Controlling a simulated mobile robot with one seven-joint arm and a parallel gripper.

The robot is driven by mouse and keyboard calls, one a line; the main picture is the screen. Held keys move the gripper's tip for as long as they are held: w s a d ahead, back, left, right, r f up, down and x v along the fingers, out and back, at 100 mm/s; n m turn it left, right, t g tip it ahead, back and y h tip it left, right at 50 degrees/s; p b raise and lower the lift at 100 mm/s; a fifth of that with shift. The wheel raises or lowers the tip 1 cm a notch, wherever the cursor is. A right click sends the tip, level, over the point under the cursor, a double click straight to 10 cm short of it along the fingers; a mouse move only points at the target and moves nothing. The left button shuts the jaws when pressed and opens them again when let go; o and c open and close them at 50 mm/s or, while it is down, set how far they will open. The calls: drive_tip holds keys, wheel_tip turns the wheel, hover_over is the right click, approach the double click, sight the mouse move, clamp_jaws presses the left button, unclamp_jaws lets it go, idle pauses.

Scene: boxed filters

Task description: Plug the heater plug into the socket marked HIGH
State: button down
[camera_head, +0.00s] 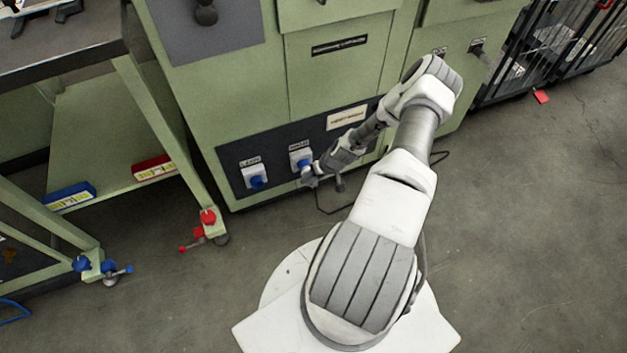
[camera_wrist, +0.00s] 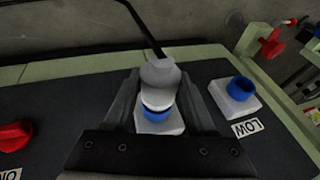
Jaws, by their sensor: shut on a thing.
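My gripper (camera_head: 311,176) is shut on the heater plug, at the front of the green machine. In the wrist view the plug (camera_wrist: 160,80), grey with a pale band and a black cable, stands between the fingers of my gripper (camera_wrist: 160,96). It is lined up with a blue-ringed white socket (camera_wrist: 158,127) and appears to meet the ring; how deep it sits I cannot tell. This socket also shows in the head view (camera_head: 299,156); its label there is too small to read surely. Beside it is the other blue-ringed socket (camera_wrist: 240,92), marked LOW, which looks empty; it shows left in the head view (camera_head: 254,178).
The sockets sit on a dark panel (camera_head: 233,170) low on the machine. A red knob (camera_wrist: 14,135) is on the panel in the wrist view. A green bench frame (camera_head: 165,130) with red and blue clamps stands left. The floor at right is open.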

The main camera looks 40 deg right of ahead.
drive_tip(key=shift+w+d, duration=0.15)
drive_tip(key=shift+w, duration=0.6)
drive_tip(key=shift+c, duration=0.7)
unclamp_jaws()
drive_tip(key=p+v, duration=0.6)
drive_tip(key=v, duration=1.1)
drive_tip(key=shift+r, duration=0.3)
